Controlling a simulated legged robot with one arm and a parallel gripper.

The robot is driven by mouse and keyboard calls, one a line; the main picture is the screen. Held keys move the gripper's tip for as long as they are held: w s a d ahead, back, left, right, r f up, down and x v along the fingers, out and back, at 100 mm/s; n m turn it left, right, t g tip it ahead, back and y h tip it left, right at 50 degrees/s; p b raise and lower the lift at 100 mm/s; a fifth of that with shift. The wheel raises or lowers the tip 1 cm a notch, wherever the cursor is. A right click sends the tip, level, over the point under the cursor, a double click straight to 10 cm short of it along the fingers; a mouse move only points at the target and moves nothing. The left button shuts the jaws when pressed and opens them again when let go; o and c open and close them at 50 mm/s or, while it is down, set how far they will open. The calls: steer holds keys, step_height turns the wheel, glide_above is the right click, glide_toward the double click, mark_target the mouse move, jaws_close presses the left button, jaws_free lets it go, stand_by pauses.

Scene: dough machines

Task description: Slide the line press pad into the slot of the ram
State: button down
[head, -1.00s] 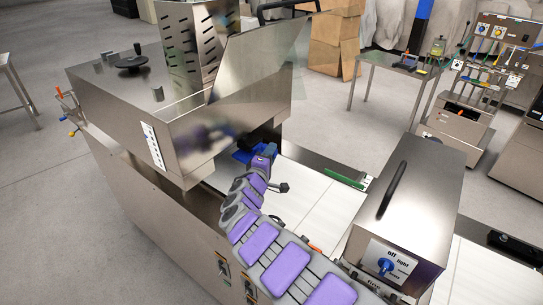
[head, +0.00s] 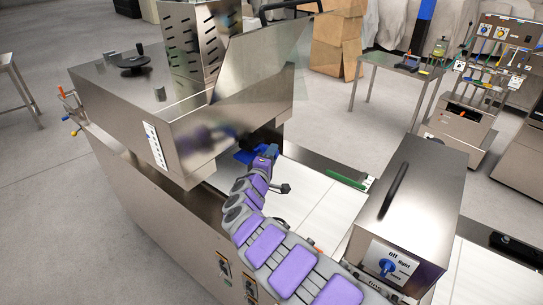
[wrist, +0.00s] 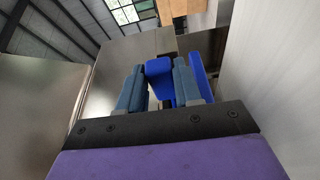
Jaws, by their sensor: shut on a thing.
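The line press pad is blue and shows in the head view (head: 243,156) under the front edge of the steel press housing (head: 215,125). My gripper (head: 262,157) is at its right and reaches in under the housing. In the wrist view my gripper (wrist: 159,85) has its two grey-blue fingers closed around a blue part of the pad (wrist: 160,72). A flat blue plate of the pad (wrist: 201,80) stands just right of the right finger. A grey metal block, possibly the ram (wrist: 166,40), is just beyond the pad. I cannot make out the slot or whether the pad touches it.
A white belt (head: 310,200) runs beneath my arm. A steel box with a switch panel (head: 420,200) stands to the right of my arm. In the wrist view a steel wall (wrist: 40,110) is close on the left and a pale surface on the right.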

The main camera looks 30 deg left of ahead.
steer(key=shift+a, duration=0.45)
stand_by(0.3)
steer(key=c, duration=0.7)
jaws_free()
steer(key=shift+s+d, duration=0.2)
steer(key=shift+d, duration=3.05)
steer(key=shift+s+d, duration=0.2)
steer(key=shift+d, duration=3)
